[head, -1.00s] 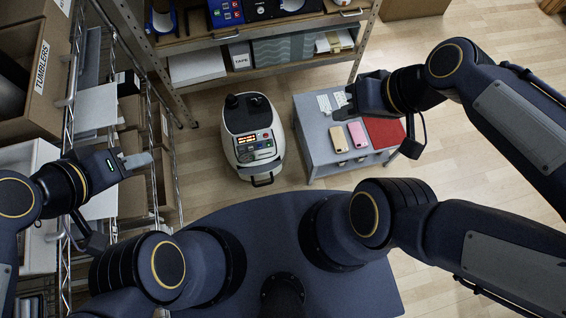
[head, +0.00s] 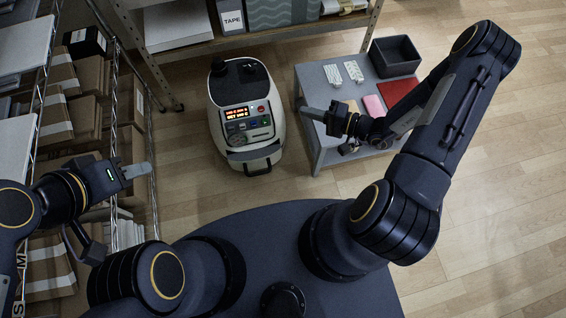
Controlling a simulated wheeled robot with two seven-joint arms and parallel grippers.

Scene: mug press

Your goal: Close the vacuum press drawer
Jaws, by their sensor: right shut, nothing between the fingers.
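The vacuum press (head: 240,90) is a rounded white machine with a black top and a lit display, standing on the floor at centre. Its drawer (head: 268,153) is at the lower front, with a dark handle (head: 258,168). The drawer front sits below a dark seam; from above I cannot tell how far out it stands. My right gripper (head: 308,112) is shut and empty, pointing left over the small table's left edge, to the right of the press and apart from it. My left gripper (head: 143,171) is left of the press, by the wire rack; its finger gap is not clear.
The small grey table (head: 311,82) holds two white patterned pieces, a pink case (head: 374,106), a red sheet (head: 399,91) and a dark bin (head: 394,56). A wire rack with boxes (head: 75,125) stands at left, a shelf (head: 250,39) behind. Floor in front of the press is clear.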

